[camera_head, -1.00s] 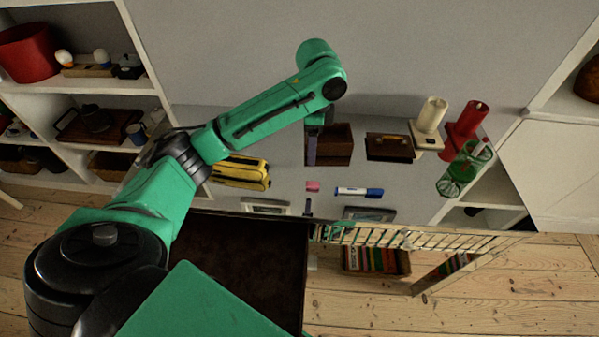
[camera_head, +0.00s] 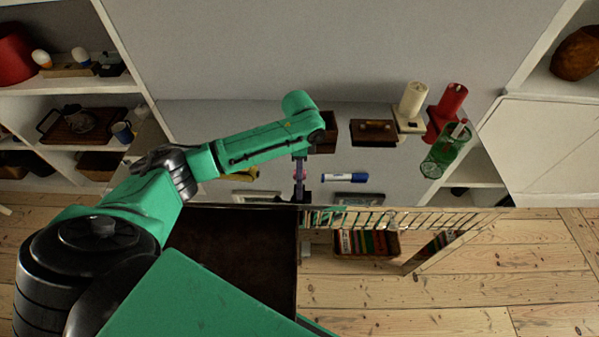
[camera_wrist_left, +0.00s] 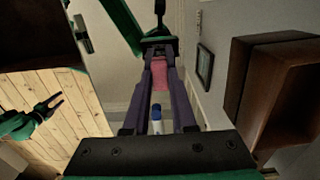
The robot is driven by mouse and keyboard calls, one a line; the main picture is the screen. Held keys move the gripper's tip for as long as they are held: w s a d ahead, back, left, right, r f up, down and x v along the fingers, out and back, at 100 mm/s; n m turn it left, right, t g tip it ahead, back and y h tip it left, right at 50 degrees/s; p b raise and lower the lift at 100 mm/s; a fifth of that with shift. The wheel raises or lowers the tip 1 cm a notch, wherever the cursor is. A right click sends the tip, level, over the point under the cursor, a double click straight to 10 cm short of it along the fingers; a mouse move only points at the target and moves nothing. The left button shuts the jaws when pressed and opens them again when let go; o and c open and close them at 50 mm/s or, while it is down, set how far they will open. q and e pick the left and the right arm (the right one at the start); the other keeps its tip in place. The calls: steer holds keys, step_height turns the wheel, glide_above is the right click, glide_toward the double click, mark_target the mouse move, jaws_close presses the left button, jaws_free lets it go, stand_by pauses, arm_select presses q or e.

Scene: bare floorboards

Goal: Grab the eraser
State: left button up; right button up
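The pink eraser (camera_head: 299,174) lies on the light grey tabletop, partly covered by my left gripper (camera_head: 299,178), which reaches down over it. In the left wrist view the eraser (camera_wrist_left: 159,73) sits between the two purple fingertips of my left gripper (camera_wrist_left: 160,68). The fingers are apart, one on each side of it; whether they touch it is unclear. The eraser is at table level. My right gripper (camera_wrist_left: 51,105) is small in the left wrist view, over the floor, its prongs apart with nothing between them. It is not in the head view.
A blue-and-white marker (camera_head: 345,177) lies right of the eraser. A dark wooden box (camera_head: 327,141), a wooden case (camera_head: 373,132), candles (camera_head: 412,99) and a green glass (camera_head: 441,152) stand farther back and right. A picture frame (camera_head: 358,200) lies at the front edge.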

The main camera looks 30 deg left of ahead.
arm_select(q)
jaws_close()
arm_select(e)
steer(key=shift+d, duration=0.25)
arm_select(q)
steer(key=shift+r, duration=0.1)
